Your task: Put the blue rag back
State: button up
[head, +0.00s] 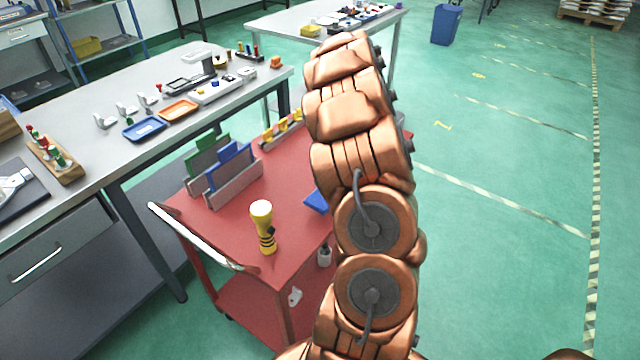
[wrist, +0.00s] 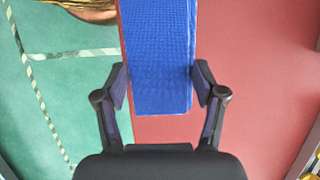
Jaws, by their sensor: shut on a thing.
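The blue rag (wrist: 158,60) is a flat blue piece with a woven texture in the wrist view. My gripper (wrist: 160,90) has its two dark fingers closed against both sides of it, near its lower end. The rag is over the left edge of the red cart top (wrist: 240,80); I cannot tell whether it touches the top. In the head view, a blue piece (head: 317,202), likely the same rag, shows at the cart's right side, partly hidden by my arm. My gripper is hidden there behind my copper arm.
The red cart (head: 285,200) also holds a yellow-and-black flashlight-like item (head: 263,226), a rack with green and blue upright plates (head: 222,172), and a rack of yellow pieces (head: 282,130). A grey workbench (head: 85,110) stands left. Green floor on the right is open.

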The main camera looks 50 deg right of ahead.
jog(key=w, duration=0.3)
jog(key=shift+w+a+f+p, duration=0.15)
jog(key=shift+w+p, duration=0.2)
jog(key=shift+w, duration=0.05)
jog(key=shift+f+p, duration=0.7)
jog(key=shift+f, duration=1.1)
jog(key=o, duration=1.6)
jog(key=shift+c, duration=0.2)
jog(key=shift+r, duration=0.1)
jog(key=b+v, duration=0.3)
jog(key=v, duration=0.9)
